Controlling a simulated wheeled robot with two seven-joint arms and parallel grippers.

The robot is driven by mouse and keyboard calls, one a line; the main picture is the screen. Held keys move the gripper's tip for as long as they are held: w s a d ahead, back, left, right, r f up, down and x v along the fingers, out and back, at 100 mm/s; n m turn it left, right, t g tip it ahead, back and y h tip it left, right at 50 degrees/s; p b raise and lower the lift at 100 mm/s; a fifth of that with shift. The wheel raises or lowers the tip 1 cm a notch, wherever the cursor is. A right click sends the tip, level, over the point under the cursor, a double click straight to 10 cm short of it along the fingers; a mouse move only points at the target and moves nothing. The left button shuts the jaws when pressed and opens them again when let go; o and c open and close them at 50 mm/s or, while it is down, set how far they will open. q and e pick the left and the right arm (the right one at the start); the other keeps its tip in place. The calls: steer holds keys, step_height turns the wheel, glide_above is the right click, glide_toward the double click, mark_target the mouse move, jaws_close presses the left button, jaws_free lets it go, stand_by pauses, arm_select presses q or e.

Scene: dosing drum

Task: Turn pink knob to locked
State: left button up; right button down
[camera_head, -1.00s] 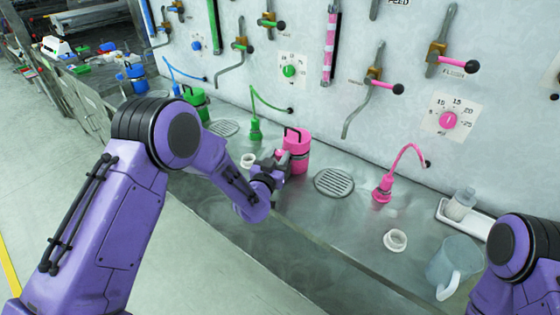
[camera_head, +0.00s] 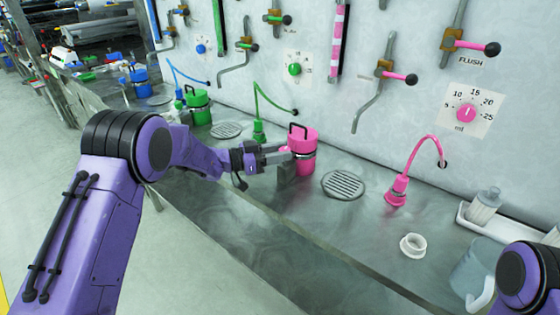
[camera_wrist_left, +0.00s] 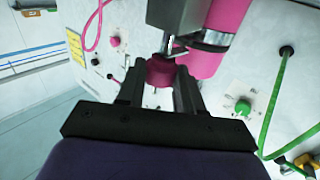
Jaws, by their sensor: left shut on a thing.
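A pink canister (camera_head: 303,150) with a black top handle stands upright on the steel counter. It also shows in the left wrist view (camera_wrist_left: 222,25), with a metal band around it. A darker pink knob (camera_wrist_left: 160,71) sticks out from its side on a metal stem. My left gripper (camera_head: 280,161) reaches it from the left. In the left wrist view my left gripper (camera_wrist_left: 160,88) is shut on this knob, with one finger on each side. No locked marking is legible on the knob. My right gripper is out of view.
A pink hose nozzle (camera_head: 397,190), round drain grate (camera_head: 343,185), white ring (camera_head: 413,245) and clear jug (camera_head: 472,275) are to the right. A green canister (camera_head: 199,106) stands left.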

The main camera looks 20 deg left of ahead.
arm_select(q)
steer(key=shift+w+a+f+m+g+h+b, duration=0.1)
steer(key=shift+m+g+h+b, duration=0.35)
steer(key=shift+g, duration=0.25)
steer(key=shift+w+m+g+h+b, duration=0.1)
steer(key=shift+m+g+h+b, duration=0.25)
steer(key=shift+m+g+b, duration=0.3)
steer(key=o, duration=1)
steer(key=shift+o, duration=0.2)
steer(key=b+v, duration=0.2)
steer(key=v, duration=0.8)
steer(key=shift+a, duration=0.2)
steer(key=shift+s, duration=0.1)
